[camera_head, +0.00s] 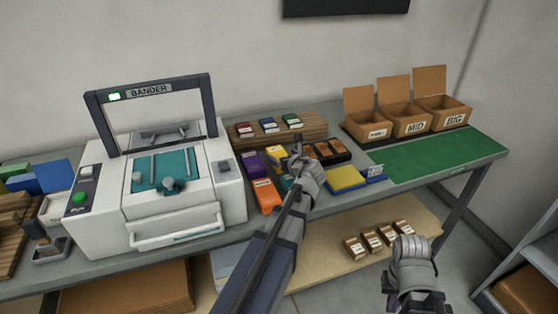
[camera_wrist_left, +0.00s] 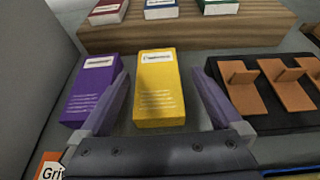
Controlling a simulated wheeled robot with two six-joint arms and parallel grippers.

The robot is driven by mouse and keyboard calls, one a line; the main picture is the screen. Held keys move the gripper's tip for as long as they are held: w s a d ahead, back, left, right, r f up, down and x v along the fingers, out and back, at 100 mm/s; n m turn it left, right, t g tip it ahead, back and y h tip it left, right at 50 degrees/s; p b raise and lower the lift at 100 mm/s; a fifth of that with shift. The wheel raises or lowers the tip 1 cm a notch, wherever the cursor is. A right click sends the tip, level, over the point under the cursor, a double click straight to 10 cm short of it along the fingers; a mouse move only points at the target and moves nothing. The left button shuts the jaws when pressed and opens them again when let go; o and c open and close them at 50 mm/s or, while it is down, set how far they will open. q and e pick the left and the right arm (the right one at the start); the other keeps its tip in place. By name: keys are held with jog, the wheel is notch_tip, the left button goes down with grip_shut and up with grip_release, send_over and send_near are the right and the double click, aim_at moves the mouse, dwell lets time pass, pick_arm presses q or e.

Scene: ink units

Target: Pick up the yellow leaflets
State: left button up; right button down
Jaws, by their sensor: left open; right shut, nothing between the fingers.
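The yellow leaflets (camera_wrist_left: 158,85) form an upright-looking yellow block with a white label, in the middle of the left wrist view. They also show in the head view (camera_head: 274,159), partly hidden by my left gripper. My left gripper (camera_head: 297,152) is open above the worktop; in the left wrist view its two fingers (camera_wrist_left: 165,105) stand on either side of the near end of the yellow leaflets, with gaps visible. The purple block (camera_wrist_left: 93,90) stands close to the left finger. My right gripper (camera_head: 412,250) is shut and empty, low in front of the table at the right.
A white bander machine (camera_head: 170,215) stands left of the leaflets. A wooden stepped rack (camera_head: 270,135) with small books is behind, and a black tray (camera_wrist_left: 265,95) with orange-brown pieces is at the right. An orange block (camera_head: 264,195) is in front. The green mat (camera_head: 440,155) is bare.

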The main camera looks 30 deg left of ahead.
aim_at(278, 152)
pick_arm(q)
jog(key=b+x, duration=0.1)
jog(key=x, duration=0.3)
jog(key=shift+w+a+f, duration=0.1)
jog(key=shift+a+f, duration=0.05)
jog(key=shift+a, duration=0.2)
jog(key=shift+c, duration=0.4)
jog(key=c, duration=1.3)
